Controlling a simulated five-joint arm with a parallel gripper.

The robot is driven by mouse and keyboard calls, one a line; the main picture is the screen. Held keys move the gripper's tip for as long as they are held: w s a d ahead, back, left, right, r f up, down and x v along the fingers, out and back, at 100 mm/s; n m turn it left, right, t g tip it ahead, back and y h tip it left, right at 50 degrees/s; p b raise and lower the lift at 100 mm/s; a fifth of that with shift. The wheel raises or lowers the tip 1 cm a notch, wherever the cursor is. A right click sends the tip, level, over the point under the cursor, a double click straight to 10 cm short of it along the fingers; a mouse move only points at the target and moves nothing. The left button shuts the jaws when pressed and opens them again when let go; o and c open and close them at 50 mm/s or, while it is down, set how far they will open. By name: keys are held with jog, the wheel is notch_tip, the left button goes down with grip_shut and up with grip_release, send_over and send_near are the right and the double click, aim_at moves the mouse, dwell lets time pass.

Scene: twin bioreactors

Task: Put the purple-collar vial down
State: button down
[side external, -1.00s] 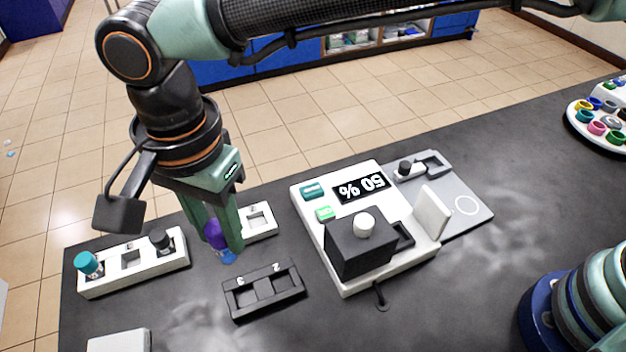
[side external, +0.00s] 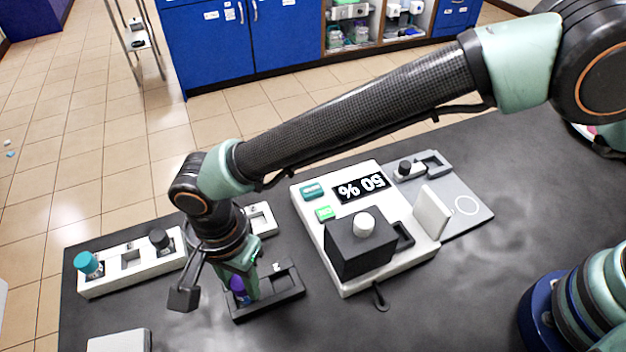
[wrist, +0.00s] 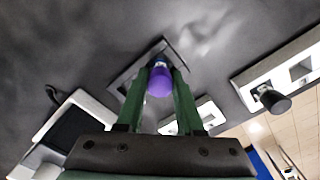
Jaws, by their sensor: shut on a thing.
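The purple-collar vial (side external: 238,285) is between the fingers of my gripper (side external: 246,290), which is shut on it. In the wrist view the purple collar (wrist: 160,82) shows between the two green fingertips of my gripper (wrist: 160,86). The vial is at the left part of the black two-slot rack (side external: 290,293), low at the left slot. The fingers and the rack wall hide its lower end, so I cannot tell if it touches the slot floor.
A white rack (side external: 135,275) at left holds a teal-capped vial (side external: 88,263) and a dark-capped vial (side external: 160,240). The white device (side external: 340,288) with a black block (side external: 358,250) and "50 %" display stands to the right. A white block (side external: 120,341) lies at front left.

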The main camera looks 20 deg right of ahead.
jog(key=c, duration=0.5)
grip_release()
jog(key=shift+f, duration=0.1)
jog(key=shift+c, duration=0.2)
